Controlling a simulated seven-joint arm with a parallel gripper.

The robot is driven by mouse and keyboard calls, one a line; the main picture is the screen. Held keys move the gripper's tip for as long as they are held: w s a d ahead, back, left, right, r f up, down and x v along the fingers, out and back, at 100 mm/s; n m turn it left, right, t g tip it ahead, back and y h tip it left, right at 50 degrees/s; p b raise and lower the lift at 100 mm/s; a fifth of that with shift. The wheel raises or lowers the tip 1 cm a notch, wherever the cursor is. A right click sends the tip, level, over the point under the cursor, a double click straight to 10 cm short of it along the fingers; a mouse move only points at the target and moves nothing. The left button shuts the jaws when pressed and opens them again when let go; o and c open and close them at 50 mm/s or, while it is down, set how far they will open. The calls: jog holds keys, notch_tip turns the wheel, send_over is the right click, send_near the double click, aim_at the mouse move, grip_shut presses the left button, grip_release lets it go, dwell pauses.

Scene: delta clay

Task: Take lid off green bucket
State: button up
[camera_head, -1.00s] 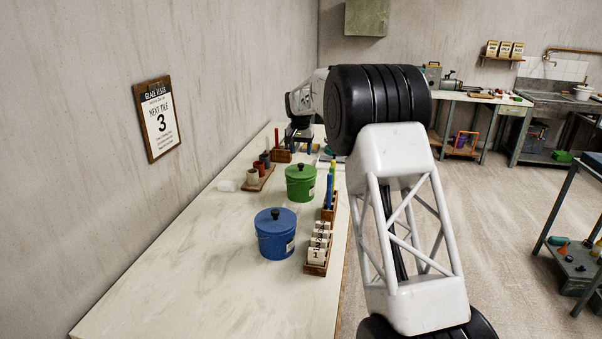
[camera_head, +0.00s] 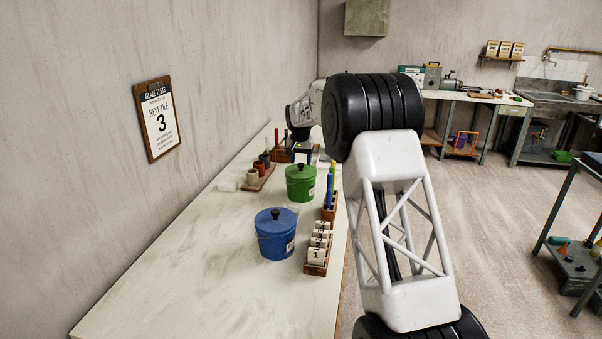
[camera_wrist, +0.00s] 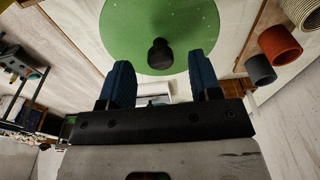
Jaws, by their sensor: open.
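The green bucket (camera_head: 300,186) stands upright on the table, behind the blue bucket. Its green lid (camera_head: 300,170) is on it, with a dark knob (camera_head: 300,167) on top. In the wrist view the green lid (camera_wrist: 185,25) fills the top middle, and its black knob (camera_wrist: 160,53) lies ahead of and between the fingers. My gripper (camera_wrist: 161,78) is open, with two blue-padded fingers and nothing between them.
A blue lidded bucket (camera_head: 276,234) stands nearer on the table. A wooden rack of numbered tiles (camera_head: 318,250) and a holder with blue and yellow sticks (camera_head: 329,191) line the right edge. Small cups (camera_head: 258,168) stand on a board at the left. The front table is clear.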

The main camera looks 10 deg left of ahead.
jog(key=shift+w+f, duration=0.15)
jog(key=shift+f, duration=1.15)
jog(key=c, duration=1)
jog(key=shift+r, duration=0.1)
jog(key=shift+r, duration=4.95)
